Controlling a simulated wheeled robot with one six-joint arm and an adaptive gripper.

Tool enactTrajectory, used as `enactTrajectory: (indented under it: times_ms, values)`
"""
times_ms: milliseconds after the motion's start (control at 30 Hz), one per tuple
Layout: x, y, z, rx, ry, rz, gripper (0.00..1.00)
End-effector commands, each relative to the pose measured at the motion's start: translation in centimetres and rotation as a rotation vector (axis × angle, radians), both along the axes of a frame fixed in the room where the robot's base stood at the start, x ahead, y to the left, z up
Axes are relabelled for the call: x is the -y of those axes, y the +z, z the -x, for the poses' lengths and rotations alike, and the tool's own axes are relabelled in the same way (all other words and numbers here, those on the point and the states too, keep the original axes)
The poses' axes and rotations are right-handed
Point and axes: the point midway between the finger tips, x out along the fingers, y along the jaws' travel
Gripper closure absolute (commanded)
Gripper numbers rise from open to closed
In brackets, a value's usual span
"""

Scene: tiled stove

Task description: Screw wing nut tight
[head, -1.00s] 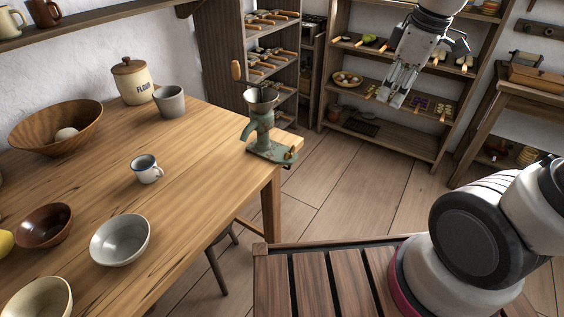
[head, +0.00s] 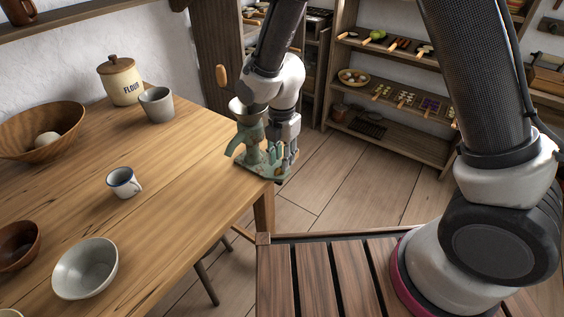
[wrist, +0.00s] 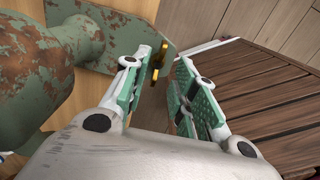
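The brass wing nut (wrist: 159,59) shows in the wrist view at the edge of the grinder's green base plate, just beyond my fingertips and nearer the left finger. I cannot tell whether they touch. The worn green grinder (head: 247,133) stands at the table corner in the head view. Its rusty body (wrist: 55,75) fills the left of the wrist view. My gripper (head: 280,160) is low beside the grinder and hides the wing nut in the head view. In the wrist view my gripper (wrist: 167,62) is open, with an empty gap between its green pads.
The wooden table (head: 175,190) carries a mug (head: 123,182), a grey cup (head: 157,104), a flour jar (head: 122,82) and several bowls. A dark slatted surface (head: 320,275) lies in front. Shelves (head: 390,75) stand at the back. Open floor (head: 345,190) lies right of the table.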

Motion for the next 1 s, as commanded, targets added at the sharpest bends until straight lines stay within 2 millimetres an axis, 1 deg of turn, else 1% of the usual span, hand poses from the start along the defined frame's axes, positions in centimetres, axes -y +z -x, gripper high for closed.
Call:
enactTrajectory:
  times_ms: [33, 100, 200, 467, 500, 633, 1000]
  values:
    - [0.0, -0.8, 0.0, -0.001, -0.001, 0.002, 0.72]
    - [0.0, -1.5, 0.0, -0.001, -0.001, 0.002, 0.72]
    - [0.0, -2.1, 0.0, 0.000, -0.002, 0.000, 0.72]
    - [0.0, -2.3, 0.0, 0.001, -0.002, -0.001, 0.72]
    - [0.0, -2.3, 0.0, 0.001, -0.002, -0.001, 0.76]
    - [0.0, -2.3, 0.0, 0.001, -0.002, -0.001, 1.00]
    - [0.0, -2.3, 0.0, 0.001, -0.018, -0.001, 1.00]
